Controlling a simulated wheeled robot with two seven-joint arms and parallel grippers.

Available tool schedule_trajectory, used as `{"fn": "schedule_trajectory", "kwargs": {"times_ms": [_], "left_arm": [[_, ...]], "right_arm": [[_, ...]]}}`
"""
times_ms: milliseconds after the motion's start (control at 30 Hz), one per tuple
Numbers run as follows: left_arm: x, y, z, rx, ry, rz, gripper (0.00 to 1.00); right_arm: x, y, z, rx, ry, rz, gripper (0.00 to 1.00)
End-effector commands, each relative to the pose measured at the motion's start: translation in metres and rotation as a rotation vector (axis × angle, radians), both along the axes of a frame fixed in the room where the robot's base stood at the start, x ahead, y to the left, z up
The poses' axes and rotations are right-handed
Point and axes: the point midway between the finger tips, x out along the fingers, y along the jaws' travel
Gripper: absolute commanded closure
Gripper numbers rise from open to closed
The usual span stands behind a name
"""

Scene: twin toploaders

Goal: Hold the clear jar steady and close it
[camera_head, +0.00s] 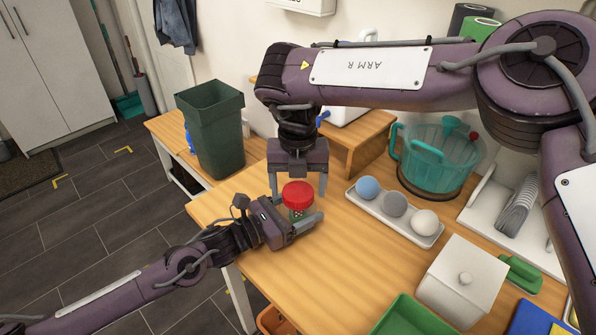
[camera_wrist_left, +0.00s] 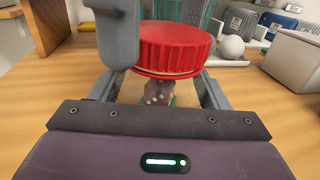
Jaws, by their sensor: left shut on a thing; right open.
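The clear jar (camera_head: 297,213) stands upright near the table's left edge, with a red lid (camera_head: 298,192) on its mouth. My left gripper (camera_head: 301,225) is shut around the jar's body from the left. The left wrist view shows the ribbed red lid (camera_wrist_left: 176,48) close up, a pale band under its rim, and dice-like contents (camera_wrist_left: 158,92) in the jar. I cannot tell whether the lid is tight. My right gripper (camera_head: 298,190) points down over the jar, open, with one finger on each side of the lid. Contact with the lid is unclear.
A white tray (camera_head: 372,213) with three balls lies to the right. Behind it are a teal tub (camera_head: 437,160) and a wooden stand (camera_head: 362,148). A white lidded box (camera_head: 462,282) and a green tray (camera_head: 415,318) are nearer. A dark green bin (camera_head: 213,135) stands back left.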

Motion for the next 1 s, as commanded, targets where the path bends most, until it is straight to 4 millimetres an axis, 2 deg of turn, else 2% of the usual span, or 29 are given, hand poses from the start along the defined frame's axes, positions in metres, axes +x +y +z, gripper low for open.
{"fn": "schedule_trajectory", "kwargs": {"times_ms": [367, 700, 900, 933, 1000], "left_arm": [[0.0, 0.0, -0.0003, 0.001, 0.001, 0.0, 0.94], [-0.0001, 0.0001, -0.0003, 0.001, 0.001, 0.0, 0.94], [0.0, 0.0001, -0.0003, 0.001, 0.001, 0.0, 0.94], [0.0, 0.0001, -0.0004, 0.001, 0.001, 0.0, 0.94], [0.0, 0.0001, -0.0004, 0.001, 0.001, 0.0, 0.94]], "right_arm": [[0.0003, -0.0001, -0.0047, 0.0, -0.001, 0.0, 0.25], [0.0003, -0.0002, -0.0045, 0.0, -0.001, 0.0, 0.69], [0.0003, -0.0004, -0.0045, 0.0, -0.001, -0.005, 0.7], [0.0003, -0.0004, -0.0045, 0.0, -0.001, -0.005, 0.41], [0.0003, -0.0003, -0.0045, 0.0, -0.001, -0.005, 0.32]]}}
